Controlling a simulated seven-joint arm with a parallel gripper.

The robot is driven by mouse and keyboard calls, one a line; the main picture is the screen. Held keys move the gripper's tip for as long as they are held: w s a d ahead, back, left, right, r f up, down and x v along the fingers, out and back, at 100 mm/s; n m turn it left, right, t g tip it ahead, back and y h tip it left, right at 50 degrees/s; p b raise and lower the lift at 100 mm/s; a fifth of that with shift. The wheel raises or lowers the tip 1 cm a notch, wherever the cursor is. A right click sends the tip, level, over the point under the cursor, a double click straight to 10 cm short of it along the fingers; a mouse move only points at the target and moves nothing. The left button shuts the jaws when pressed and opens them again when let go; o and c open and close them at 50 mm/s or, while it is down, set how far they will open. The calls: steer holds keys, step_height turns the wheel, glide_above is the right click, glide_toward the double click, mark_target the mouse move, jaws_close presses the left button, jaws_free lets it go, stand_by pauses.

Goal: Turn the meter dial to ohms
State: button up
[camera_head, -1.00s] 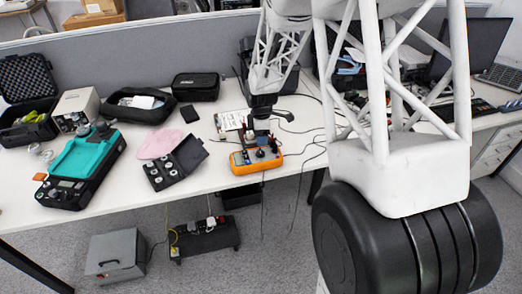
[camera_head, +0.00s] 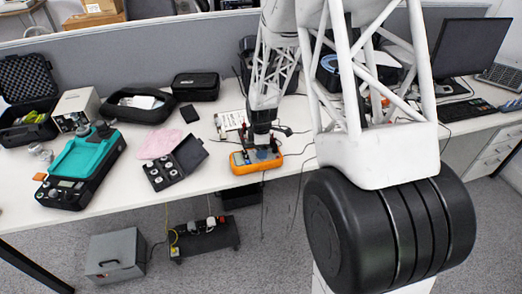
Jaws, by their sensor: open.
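The orange meter (camera_head: 248,167) lies face up near the front edge of the white table, in the middle of the head view. My gripper (camera_head: 262,152) points down over the meter's face, at the lower end of my white lattice arm. It is open, with its fingers low over the meter. The dial is hidden behind the gripper, so I cannot see its setting or whether the fingers touch it. Thin test leads run from the meter's right side and hang over the table edge.
A black case with round weights (camera_head: 190,153) stands open left of the meter. A teal and black device (camera_head: 85,158) sits farther left. A sheet of paper (camera_head: 229,121) lies behind the meter. A monitor (camera_head: 472,47) stands at the right.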

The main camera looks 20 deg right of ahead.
steer(key=shift+f, duration=0.6)
steer(key=c, duration=0.9)
steer(key=shift+m, duration=0.3)
steer(key=m, duration=0.3)
steer(key=shift+m, duration=2.1)
